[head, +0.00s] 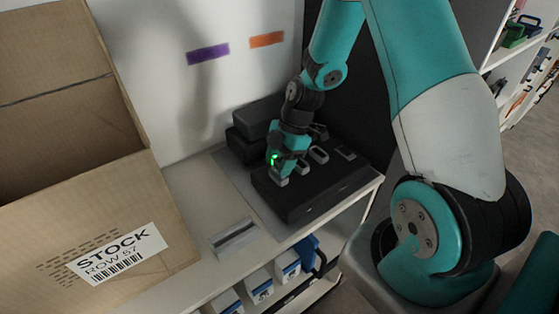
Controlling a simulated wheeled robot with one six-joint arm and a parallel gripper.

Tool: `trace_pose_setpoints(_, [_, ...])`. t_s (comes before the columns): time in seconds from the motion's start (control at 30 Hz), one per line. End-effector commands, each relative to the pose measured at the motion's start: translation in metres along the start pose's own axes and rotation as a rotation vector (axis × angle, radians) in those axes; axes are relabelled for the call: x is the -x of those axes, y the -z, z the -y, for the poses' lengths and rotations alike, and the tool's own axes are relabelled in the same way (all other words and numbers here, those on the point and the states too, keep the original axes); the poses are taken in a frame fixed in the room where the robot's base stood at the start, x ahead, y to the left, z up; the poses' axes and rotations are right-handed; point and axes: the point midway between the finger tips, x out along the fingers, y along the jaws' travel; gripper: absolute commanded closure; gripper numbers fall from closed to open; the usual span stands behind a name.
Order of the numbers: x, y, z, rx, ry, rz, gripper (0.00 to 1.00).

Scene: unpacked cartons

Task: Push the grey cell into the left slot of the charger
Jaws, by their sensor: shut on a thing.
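The charger (317,205) is a black box on the light shelf top, with light grey outlined shapes in a row along its top. My gripper (279,171) points down over the charger's left end. It is shut on the grey cell (281,181), a small light grey piece showing just below the fingers. The cell is at the left end of the charger's top. I cannot tell how deep it sits, and my gripper hides the left slot.
A large open cardboard carton (50,225) stands at the left. Black boxes (255,118) lie behind the charger against the wall.

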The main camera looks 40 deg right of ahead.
Motion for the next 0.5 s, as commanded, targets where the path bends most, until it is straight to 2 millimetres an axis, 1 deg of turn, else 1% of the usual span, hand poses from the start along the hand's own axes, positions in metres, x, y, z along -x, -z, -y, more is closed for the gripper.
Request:
trace_pose_setpoints(0.07, [0.0001, 0.0001, -0.0001, 0.000, 0.000, 0.000, 0.88])
trace_pose_setpoints(0.1, [0.0001, 0.0001, -0.0001, 0.000, 0.000, 0.000, 0.49])
trace_pose_setpoints(0.17, [0.0002, 0.0001, -0.0001, 0.000, 0.000, 0.000, 0.35])
trace_pose_setpoints(0.2, [0.0002, 0.0001, -0.0001, 0.000, 0.000, 0.000, 0.26])
trace_pose_setpoints(0.23, [0.0002, 0.0001, -0.0001, 0.000, 0.000, 0.000, 0.24])
trace_pose_setpoints(0.5, [0.0011, 0.0000, -0.0002, 0.000, -0.001, 0.000, 0.24])
